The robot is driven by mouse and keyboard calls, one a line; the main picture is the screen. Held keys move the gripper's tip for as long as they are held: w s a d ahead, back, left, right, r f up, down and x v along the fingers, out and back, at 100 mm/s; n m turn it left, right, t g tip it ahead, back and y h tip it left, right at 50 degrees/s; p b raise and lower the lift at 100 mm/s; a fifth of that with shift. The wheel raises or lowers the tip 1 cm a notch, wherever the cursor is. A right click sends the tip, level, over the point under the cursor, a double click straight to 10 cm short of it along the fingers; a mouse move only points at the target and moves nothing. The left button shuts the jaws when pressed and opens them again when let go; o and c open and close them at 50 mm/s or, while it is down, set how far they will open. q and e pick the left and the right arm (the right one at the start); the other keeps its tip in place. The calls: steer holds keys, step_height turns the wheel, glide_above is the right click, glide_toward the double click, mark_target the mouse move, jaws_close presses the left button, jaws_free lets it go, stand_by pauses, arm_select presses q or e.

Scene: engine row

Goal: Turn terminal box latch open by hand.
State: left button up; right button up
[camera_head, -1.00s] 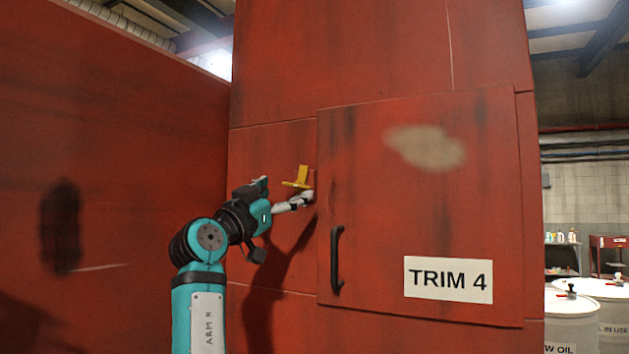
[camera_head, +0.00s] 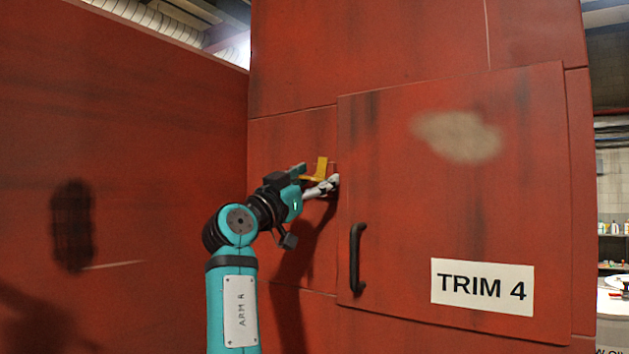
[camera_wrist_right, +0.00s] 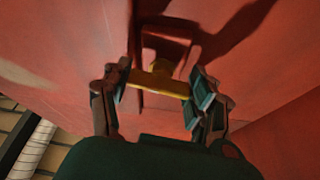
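The yellow latch (camera_head: 321,168) sits on the red wall panel just left of the hinged panel marked TRIM 4. In the right wrist view the latch (camera_wrist_right: 162,78) shows as a T-shaped handle, with its crossbar between the two fingers of my right gripper (camera_wrist_right: 160,92). The fingers are apart, one near each end of the bar. A small gap shows at the right finger; I cannot tell whether the left finger touches. In the head view my right gripper (camera_head: 311,180) is at the latch and partly overlaps it. My left gripper is not in view.
The TRIM 4 panel (camera_head: 400,220) with a black handle (camera_head: 357,259) stands just right of the latch. A red wall (camera_head: 150,150) closes off the left side. Shelves with bottles (camera_head: 612,228) and a drum (camera_head: 612,310) are at the far right.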

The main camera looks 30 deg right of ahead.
steer(key=c, duration=0.5)
steer(key=shift+n+t+b, duration=0.3)
steer(key=shift+n, duration=0.4)
steer(key=shift+n+t+y, duration=0.3)
steer(key=shift+n+t, duration=0.3)
steer(key=shift+n, duration=0.4)
steer(key=o, duration=0.9)
steer(key=shift+c, duration=0.2)
steer(key=o, duration=0.3)
steer(key=v, duration=1.2)
